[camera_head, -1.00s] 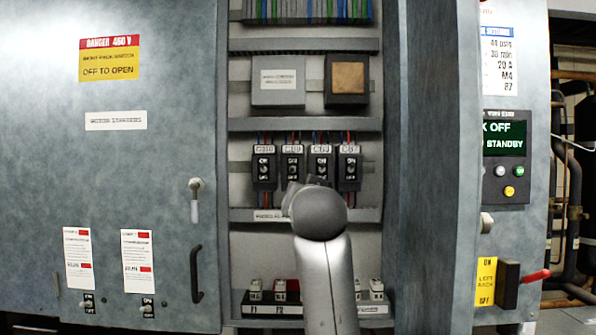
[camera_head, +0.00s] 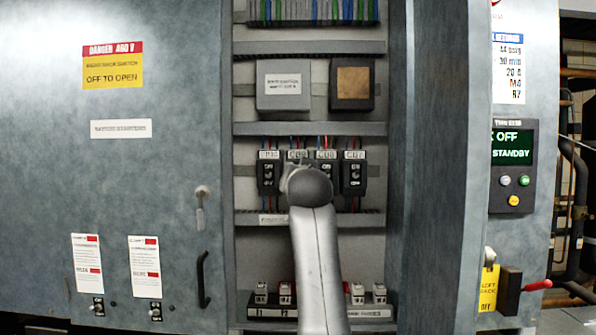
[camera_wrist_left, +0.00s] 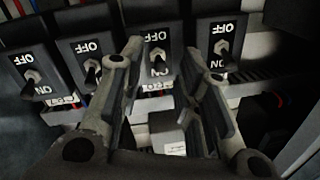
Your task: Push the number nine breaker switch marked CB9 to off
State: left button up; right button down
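The CB9 breaker (camera_head: 298,155) is second from the left in a row of small black breakers in the head view. My left gripper (camera_head: 290,172) is in front of it and hides most of its front. In the left wrist view, which is upside down, my left gripper (camera_wrist_left: 162,52) is open, with one finger on each side of the CB9 switch (camera_wrist_left: 158,63). OFF is printed above that switch there and ON below. I cannot tell whether a finger touches the lever, or which way it is set. My right gripper is not in view.
Similar breakers sit close on both sides: CB10 (camera_head: 268,175) to the left, CB8 (camera_head: 327,172) and CB7 (camera_head: 353,175) to the right. A slotted rail (camera_head: 365,219) runs below. The cabinet's side wall (camera_head: 440,170) stands to the right of the bay.

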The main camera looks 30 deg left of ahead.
pick_arm(q)
jog(key=shift+w+a, duration=0.1)
jog(key=shift+w, duration=0.05)
jog(key=shift+c, duration=0.3)
grip_shut()
jog(key=shift+w+a+f+n+t+y+b, duration=0.1)
jog(key=shift+f+t+y+b, duration=0.4)
jog(key=shift+b, duration=0.7)
jog(key=shift+d+f+n+t+y+b, duration=0.15)
jog(key=shift+t+y+b, duration=0.4)
jog(key=shift+t+b, duration=0.45)
jog(key=shift+w+a+f+n+t+y+b, duration=0.15)
jog(key=shift+f+t+y+b, duration=0.3)
jog(key=shift+b, duration=0.9)
jog(key=shift+s+r, duration=0.1)
jog(key=shift+r, duration=0.05)
jog(key=shift+o, duration=0.3)
grip_release()
jog(key=shift+s, duration=0.1)
